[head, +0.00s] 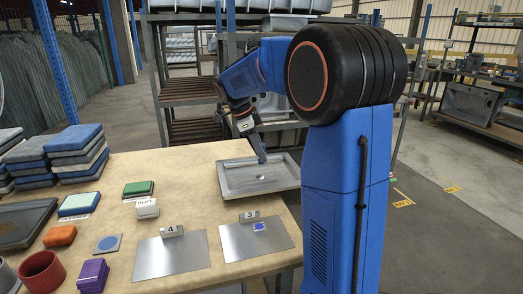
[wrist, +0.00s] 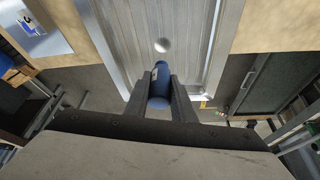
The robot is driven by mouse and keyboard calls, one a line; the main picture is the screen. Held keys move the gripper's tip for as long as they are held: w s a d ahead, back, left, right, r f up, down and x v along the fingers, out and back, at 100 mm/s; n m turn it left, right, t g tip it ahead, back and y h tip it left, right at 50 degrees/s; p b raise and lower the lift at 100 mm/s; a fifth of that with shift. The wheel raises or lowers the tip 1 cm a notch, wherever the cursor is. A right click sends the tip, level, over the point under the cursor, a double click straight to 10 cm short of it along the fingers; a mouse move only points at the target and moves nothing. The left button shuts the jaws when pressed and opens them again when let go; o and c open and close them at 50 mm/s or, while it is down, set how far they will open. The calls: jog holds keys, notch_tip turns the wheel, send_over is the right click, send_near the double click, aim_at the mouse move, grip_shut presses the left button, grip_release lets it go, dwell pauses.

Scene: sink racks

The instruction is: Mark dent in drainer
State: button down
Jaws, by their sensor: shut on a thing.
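The drainer, a shallow grey metal tray (head: 232,187) with a raised rim, lies at the right end of the table. It also fills the top middle of the wrist view (wrist: 190,18). A small round pale spot (wrist: 162,45) shows on its floor there; I cannot tell if it is a dent or a drain hole. My gripper (head: 261,156) is over the tray, pointing down. In the wrist view my gripper (wrist: 160,88) is shut on a blue cylinder, apparently a marker (wrist: 160,80). Its tip is hidden, so contact with the tray cannot be told.
A red cup (head: 42,273), purple blocks (head: 93,275) and stacked pads (head: 77,152) stand farther left. Shelving (head: 190,92) is behind the table.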

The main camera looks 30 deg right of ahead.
aim_at(259, 161)
jog(key=shift+f, duration=2.45)
jog(key=shift+f, duration=0.6)
dwell(0.4)
jog(key=shift+r, duration=0.15)
jog(key=shift+r, duration=3.4)
